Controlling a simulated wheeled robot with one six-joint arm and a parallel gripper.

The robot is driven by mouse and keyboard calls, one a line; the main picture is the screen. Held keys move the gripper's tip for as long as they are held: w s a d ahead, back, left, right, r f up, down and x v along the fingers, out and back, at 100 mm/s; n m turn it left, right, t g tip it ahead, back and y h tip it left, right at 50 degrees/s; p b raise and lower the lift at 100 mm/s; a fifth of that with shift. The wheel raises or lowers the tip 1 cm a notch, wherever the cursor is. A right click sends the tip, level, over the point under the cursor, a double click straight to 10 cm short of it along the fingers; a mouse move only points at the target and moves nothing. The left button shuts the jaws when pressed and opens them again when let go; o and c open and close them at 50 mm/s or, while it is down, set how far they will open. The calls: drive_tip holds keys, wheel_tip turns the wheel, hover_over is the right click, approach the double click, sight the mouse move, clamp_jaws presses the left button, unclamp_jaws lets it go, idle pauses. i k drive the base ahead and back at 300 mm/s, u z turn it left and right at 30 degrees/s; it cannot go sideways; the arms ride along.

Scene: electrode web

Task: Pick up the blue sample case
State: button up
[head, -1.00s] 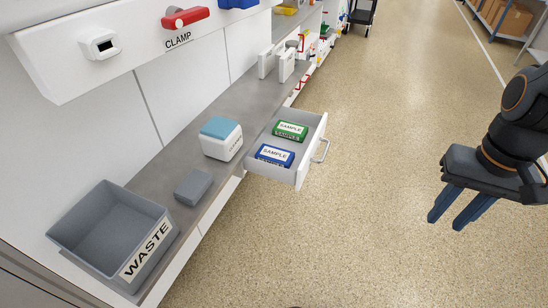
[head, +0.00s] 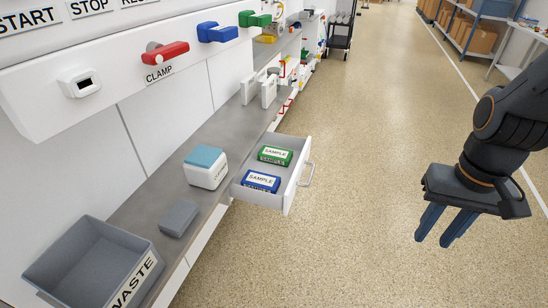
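The blue sample case (head: 261,181) lies flat in the near part of an open white drawer (head: 287,199), its white SAMPLE label facing up. A green sample case (head: 275,155) lies just behind it in the same drawer. My gripper (head: 447,238) hangs over the open floor at the right, well apart from the drawer. Its two blue fingers point down with a gap between them, and nothing is held.
A grey bench (head: 151,196) runs along the left wall. On it stand a grey WASTE bin (head: 137,283), a grey block (head: 179,218) and a white box with a teal lid (head: 206,168). The drawer's handle (head: 307,174) sticks out over the floor. The floor (head: 350,240) between drawer and gripper is clear.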

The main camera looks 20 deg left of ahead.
sight(261, 182)
drive_tip(key=k, duration=0.5)
drive_tip(key=u, duration=0.7)
drive_tip(key=i, duration=0.95)
drive_tip(key=z, duration=0.6)
